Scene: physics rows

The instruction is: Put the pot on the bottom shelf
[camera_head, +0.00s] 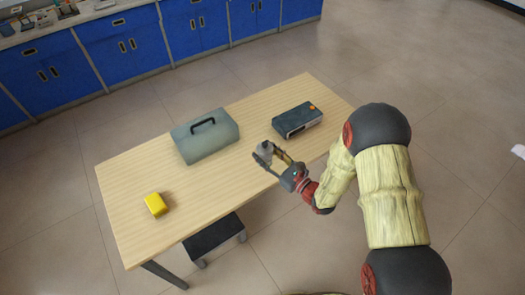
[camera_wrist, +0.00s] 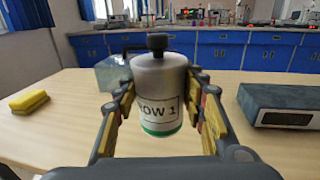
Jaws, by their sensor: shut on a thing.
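The pot (camera_wrist: 157,80) is a grey-white cylinder with a black knob on top, a green band at its base and a label reading "ROW 1". It stands upright between the fingers of my gripper (camera_head: 272,159), which is shut on it. In the head view the pot (camera_head: 265,147) appears small and grey, over the near right part of the table. I cannot tell whether its base touches the tabletop. No shelf unit is recognisable in either view.
The wooden table (camera_head: 130,195) bears a grey-blue toolbox (camera_head: 205,140), a dark box-shaped device (camera_head: 297,122) and a yellow block (camera_head: 156,205). A dark low stool (camera_head: 214,237) stands partly under the near edge. Blue cabinets (camera_head: 120,42) line the back. Floor is open at right.

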